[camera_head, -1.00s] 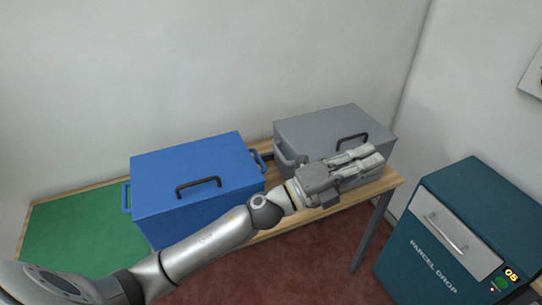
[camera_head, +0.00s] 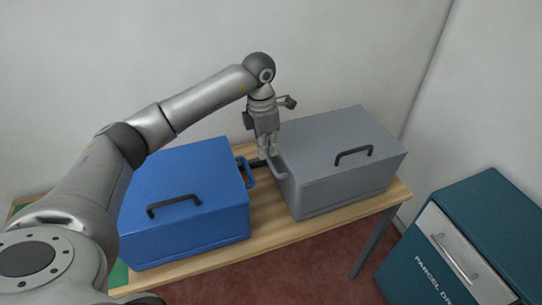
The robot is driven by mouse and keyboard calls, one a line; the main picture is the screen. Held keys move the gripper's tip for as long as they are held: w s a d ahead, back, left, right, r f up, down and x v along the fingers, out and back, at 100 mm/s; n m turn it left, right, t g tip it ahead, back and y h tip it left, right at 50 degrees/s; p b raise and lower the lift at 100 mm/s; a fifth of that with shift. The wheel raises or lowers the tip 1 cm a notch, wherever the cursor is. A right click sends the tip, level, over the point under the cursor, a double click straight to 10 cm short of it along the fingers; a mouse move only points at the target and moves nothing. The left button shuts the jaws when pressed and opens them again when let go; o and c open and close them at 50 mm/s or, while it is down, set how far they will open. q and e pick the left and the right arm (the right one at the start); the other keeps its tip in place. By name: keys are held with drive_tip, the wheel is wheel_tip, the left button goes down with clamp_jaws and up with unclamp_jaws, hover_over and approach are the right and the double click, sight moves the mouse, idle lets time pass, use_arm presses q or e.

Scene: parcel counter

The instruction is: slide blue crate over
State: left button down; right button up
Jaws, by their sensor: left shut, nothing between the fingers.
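The blue crate (camera_head: 190,215) sits on the wooden table, with a black handle on its lid and a blue side handle (camera_head: 248,172) on its right end. My left arm passes over its left and back part and hides some of it. My left gripper (camera_head: 267,156) points down, shut and empty, in the gap between the blue crate and the grey crate (camera_head: 335,180). It is close to the grey crate's left side handle; I cannot tell whether it touches. My right gripper is not in view.
The wooden table (camera_head: 275,232) has a bare strip between the crates. A green area (camera_head: 118,277) shows at its left, mostly hidden by my arm and the blue crate. A teal parcel drop cabinet (camera_head: 480,220) stands at the right. A wall is behind.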

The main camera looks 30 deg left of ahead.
use_arm(q)
wheel_tip(320, 180, down, 9)
drive_tip(key=a+p, duration=0.2)
drive_tip(key=p, duration=0.1)
drive_tip(key=shift+a+y, duration=0.15)
drive_tip(key=shift+y, duration=0.25)
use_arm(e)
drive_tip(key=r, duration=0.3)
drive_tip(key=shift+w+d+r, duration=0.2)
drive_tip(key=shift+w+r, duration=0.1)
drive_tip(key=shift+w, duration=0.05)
use_arm(q)
drive_tip(key=shift+s, duration=0.1)
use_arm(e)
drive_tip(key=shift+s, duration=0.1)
